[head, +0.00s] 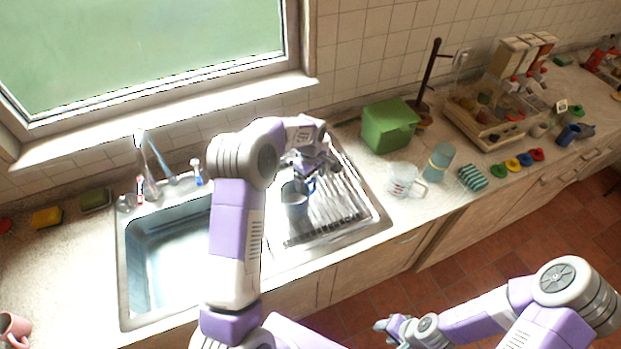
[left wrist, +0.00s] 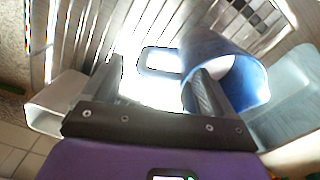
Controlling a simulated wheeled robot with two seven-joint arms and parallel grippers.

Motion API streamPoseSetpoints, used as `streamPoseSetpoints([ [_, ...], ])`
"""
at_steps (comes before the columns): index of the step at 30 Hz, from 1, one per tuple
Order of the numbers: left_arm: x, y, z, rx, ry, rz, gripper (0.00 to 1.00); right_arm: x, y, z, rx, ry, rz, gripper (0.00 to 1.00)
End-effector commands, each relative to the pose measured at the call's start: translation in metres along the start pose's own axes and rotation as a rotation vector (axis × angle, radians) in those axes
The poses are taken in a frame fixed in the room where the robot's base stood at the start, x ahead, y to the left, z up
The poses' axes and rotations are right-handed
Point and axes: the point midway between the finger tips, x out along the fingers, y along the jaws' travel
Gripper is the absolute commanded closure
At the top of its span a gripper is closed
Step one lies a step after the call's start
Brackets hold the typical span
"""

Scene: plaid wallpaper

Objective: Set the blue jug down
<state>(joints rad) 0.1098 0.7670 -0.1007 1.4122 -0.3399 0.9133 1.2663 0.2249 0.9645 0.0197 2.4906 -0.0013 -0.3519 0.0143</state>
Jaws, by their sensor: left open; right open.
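The blue jug (head: 294,199) is on the ribbed metal drainboard (head: 338,212), to the right of the sink basin, and looks upright. My left gripper (head: 310,178) is at the jug's handle side. In the left wrist view the jug (left wrist: 222,58) shows its round blue opening and its handle (left wrist: 143,62). The open fingers of the left gripper (left wrist: 155,90) stand apart near the handle, with one finger overlapping the jug's wall in the picture. Whether they touch it I cannot tell. My right gripper (head: 393,326) is low over the floor, away from the counter, with nothing visible in it.
The sink basin (head: 165,262) is left of my left arm. A window sill runs behind the sink.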

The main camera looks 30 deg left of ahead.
Motion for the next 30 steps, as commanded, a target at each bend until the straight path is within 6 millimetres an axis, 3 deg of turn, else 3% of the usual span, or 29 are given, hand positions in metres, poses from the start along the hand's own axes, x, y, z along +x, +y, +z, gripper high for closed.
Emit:
streamPoseSetpoints([
  [16,-0.104,0.001,0.0,0.0,0.002,0.003,0.14,0.001,0.0,0.0,0.0,0.0,0.0,0.55],
  [21,-0.119,0.0,-0.001,0.0,0.001,0.002,0.14,0.0,0.0,0.0,0.0,0.0,0.0,0.55],
  [30,-0.121,0.0,0.0,0.0,0.0,0.001,0.14,0.0,0.0,0.0,0.0,0.0,0.0,0.55],
])
